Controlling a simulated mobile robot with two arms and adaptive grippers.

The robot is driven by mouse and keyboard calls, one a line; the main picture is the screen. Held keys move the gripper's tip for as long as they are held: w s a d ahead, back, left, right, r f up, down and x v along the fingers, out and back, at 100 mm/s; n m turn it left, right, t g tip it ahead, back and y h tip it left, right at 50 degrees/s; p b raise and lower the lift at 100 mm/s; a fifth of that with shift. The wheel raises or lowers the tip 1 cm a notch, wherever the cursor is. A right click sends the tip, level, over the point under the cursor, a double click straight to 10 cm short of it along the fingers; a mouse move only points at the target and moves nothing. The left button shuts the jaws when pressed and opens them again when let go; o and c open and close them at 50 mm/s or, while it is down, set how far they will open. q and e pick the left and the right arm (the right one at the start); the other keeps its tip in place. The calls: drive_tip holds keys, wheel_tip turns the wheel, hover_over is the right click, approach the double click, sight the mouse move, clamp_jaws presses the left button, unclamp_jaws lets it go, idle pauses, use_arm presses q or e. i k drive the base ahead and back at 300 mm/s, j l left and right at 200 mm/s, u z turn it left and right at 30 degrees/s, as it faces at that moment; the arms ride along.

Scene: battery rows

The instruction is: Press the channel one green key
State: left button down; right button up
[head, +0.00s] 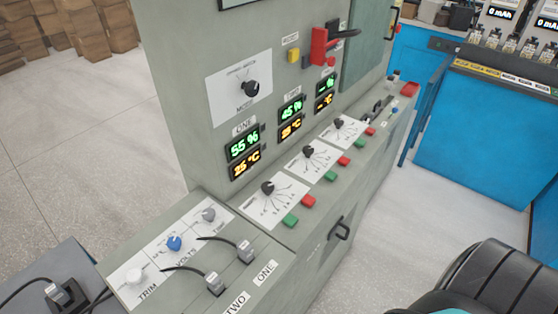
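The channel one green key (290,220) sits on the sloping ledge of the grey-green cabinet, in the head view. It is at the front right corner of the nearest white dial plate, below the display marked ONE (243,150), which reads 55 % and 25 °C. A red key (308,201) is just behind it to the right. The black channel one dial (268,187) is to its upper left. Nothing covers the green key. Whether it is pressed in cannot be told. Neither of my grippers is in view.
Another green key (330,176) and red key (344,161) belong to the second dial, with a third set behind. A black handle (341,230) juts from the cabinet's side. Clear floor lies right of the cabinet.

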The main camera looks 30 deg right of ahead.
sight(291, 221)
drive_tip(key=z, duration=1.1)
drive_tip(key=l, duration=0.15)
drive_tip(key=u, duration=0.05)
